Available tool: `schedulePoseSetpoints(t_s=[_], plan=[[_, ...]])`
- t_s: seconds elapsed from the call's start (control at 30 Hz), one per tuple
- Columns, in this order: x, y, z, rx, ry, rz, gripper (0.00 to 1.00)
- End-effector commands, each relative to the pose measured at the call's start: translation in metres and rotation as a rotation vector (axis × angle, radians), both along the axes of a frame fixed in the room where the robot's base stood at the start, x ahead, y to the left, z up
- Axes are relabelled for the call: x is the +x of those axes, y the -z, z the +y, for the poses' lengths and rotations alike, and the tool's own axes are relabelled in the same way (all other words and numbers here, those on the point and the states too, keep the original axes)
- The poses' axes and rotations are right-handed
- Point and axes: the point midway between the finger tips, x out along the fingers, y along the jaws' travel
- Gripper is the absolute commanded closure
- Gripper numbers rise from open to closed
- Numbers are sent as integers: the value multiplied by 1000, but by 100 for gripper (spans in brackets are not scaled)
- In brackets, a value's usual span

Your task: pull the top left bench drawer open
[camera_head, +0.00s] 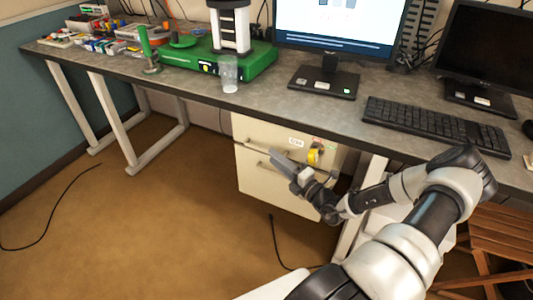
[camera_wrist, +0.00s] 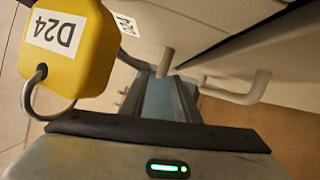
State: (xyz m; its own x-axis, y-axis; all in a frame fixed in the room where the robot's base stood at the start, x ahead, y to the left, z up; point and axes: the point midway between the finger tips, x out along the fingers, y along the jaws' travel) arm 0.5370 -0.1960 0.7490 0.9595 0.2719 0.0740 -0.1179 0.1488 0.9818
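The cream drawer unit (camera_head: 252,180) stands under the bench, and its drawers look shut. My gripper (camera_head: 282,163) is in front of the upper drawer front, close to the handles, and hides part of it. A pale handle end (camera_wrist: 165,62) and a second pale handle (camera_wrist: 240,94) stick out from the drawer fronts. I cannot tell whether my fingers touch a handle or how far apart they are.
The grey bench top (camera_head: 190,88) holds a monitor (camera_head: 340,25), a keyboard (camera_head: 435,123), a clear cup (camera_head: 229,73) and a green-based machine (camera_head: 255,62). A wooden stool (camera_head: 500,240) stands at the right. Black cables lie on the brown floor (camera_head: 130,230), which is otherwise open at the left.

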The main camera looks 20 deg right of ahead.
Motion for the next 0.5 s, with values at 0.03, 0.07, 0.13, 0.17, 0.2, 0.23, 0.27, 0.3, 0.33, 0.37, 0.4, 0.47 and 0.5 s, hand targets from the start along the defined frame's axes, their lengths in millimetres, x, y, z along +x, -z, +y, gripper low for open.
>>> schedulePoseSetpoints(t_s=[0.03, 0.07, 0.13, 0.17, 0.2, 0.23, 0.27, 0.3, 0.33, 0.37, 0.4, 0.47, 0.5], plan=[[10, 1, 4, -1, -2, -1, 71], [16, 1, 5, -2, -2, -2, 71], [26, 0, 8, 0, -2, -1, 71], [31, 0, 10, -1, -2, -1, 71], [36, -1, 11, -2, -1, -1, 71], [39, -2, 11, -2, 0, -1, 71], [42, -2, 12, -2, 0, -1, 71], [45, -2, 13, -2, -1, 0, 71], [46, -2, 14, -1, -1, 1, 71], [48, -3, 14, -1, -1, 1, 71], [49, -3, 14, -1, -1, 1, 71], [51, -3, 15, -1, -1, 0, 71], [51, -4, 15, -1, 0, 0, 71]])
